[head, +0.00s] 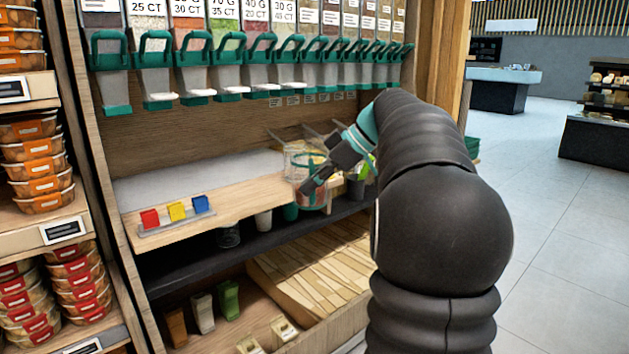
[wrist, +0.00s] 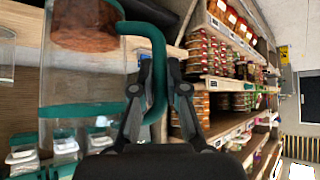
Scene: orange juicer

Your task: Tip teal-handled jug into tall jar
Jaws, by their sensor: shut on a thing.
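The teal-handled jug (head: 306,161) is clear, with a teal band and reddish-brown contents low inside. In the head view it is over the front edge of the wooden counter and looks roughly upright. In the wrist view the jug (wrist: 85,75) fills the left side, with its contents at the picture's top. My gripper (head: 312,184) is shut on its teal handle (wrist: 155,45); the fingers also show in the wrist view (wrist: 158,80). A clear glass vessel (wrist: 5,55) is cut off at the wrist view's left edge. I cannot tell whether it is the tall jar.
Teal-handled dispensers (head: 205,75) hang above the counter (head: 250,195). A small rack with red, yellow and blue blocks (head: 177,212) stands on the counter's left. Cups (head: 263,221) stand on the dark shelf below. Packed food shelves (head: 35,160) stand at left. The counter's middle is clear.

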